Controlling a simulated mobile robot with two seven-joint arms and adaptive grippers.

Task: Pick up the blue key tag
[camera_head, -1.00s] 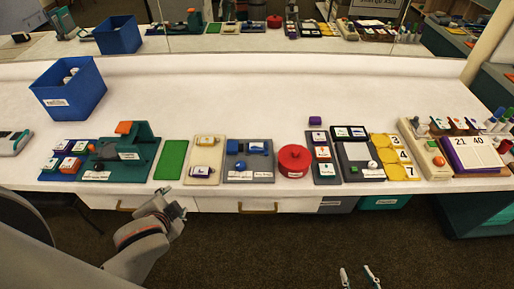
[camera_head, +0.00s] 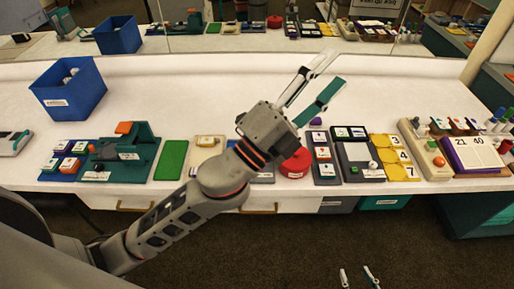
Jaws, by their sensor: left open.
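I cannot make out a blue key tag for certain. A grey tray (camera_head: 264,181) that held a blue item a second ago is now mostly covered by my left arm, and the blue item is hidden. My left gripper (camera_head: 332,70) is open and empty, raised over the white table with its fingers pointing up and right, past the red round box (camera_head: 296,163). My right gripper (camera_head: 356,274) shows only its fingertips at the bottom edge. They are apart with nothing between them, in front of the table and below its edge.
A blue bin (camera_head: 68,92) stands at the back left. A teal fixture (camera_head: 139,150), a green mat (camera_head: 171,160) and a beige tray (camera_head: 204,160) line the front left.

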